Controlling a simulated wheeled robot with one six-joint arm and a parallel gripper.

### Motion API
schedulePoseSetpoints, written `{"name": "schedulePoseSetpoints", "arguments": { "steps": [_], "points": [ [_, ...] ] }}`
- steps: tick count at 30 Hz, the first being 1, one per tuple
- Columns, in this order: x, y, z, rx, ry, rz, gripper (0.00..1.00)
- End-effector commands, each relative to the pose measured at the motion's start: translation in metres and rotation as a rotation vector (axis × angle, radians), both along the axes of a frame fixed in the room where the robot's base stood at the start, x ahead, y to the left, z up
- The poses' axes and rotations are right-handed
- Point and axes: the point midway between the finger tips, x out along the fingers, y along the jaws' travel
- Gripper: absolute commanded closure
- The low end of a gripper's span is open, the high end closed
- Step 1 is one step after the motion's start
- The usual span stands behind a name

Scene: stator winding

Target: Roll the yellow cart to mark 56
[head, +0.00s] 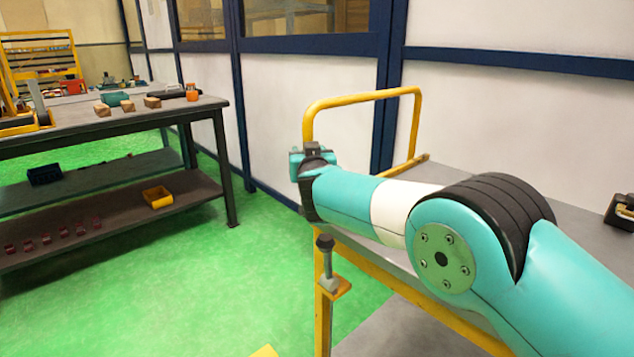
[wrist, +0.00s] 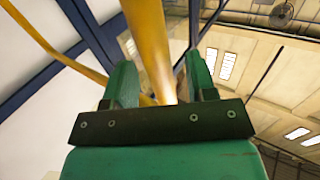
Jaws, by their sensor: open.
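The yellow cart (head: 414,304) stands at the right, with grey shelves and a raised yellow push handle (head: 362,98) at its far end. My gripper (head: 310,155) is beside the near upright of that handle, and my arm reaches across above the cart's top. In the wrist view my gripper (wrist: 161,80) has its two green fingers apart, with the yellow handle bar (wrist: 150,40) running between them. The jaws are not closed on the bar; I cannot tell whether either finger touches it. I see no number 56 in either view.
A dark workbench (head: 130,122) with wooden blocks and other parts on top stands at the left. A yellow bin (head: 158,197) sits on its lower shelf. Green floor (head: 240,265) is open between bench and cart. A white wall (head: 500,110) with blue posts runs behind the cart.

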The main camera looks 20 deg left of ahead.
Motion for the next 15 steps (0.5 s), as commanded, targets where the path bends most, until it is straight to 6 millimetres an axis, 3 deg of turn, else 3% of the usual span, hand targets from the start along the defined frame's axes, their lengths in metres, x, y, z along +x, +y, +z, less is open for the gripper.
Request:
{"name": "schedulePoseSetpoints", "arguments": {
  "steps": [15],
  "points": [
    [-0.079,-0.034,0.000,-0.001,0.001,0.003,0.48]
  ]
}}
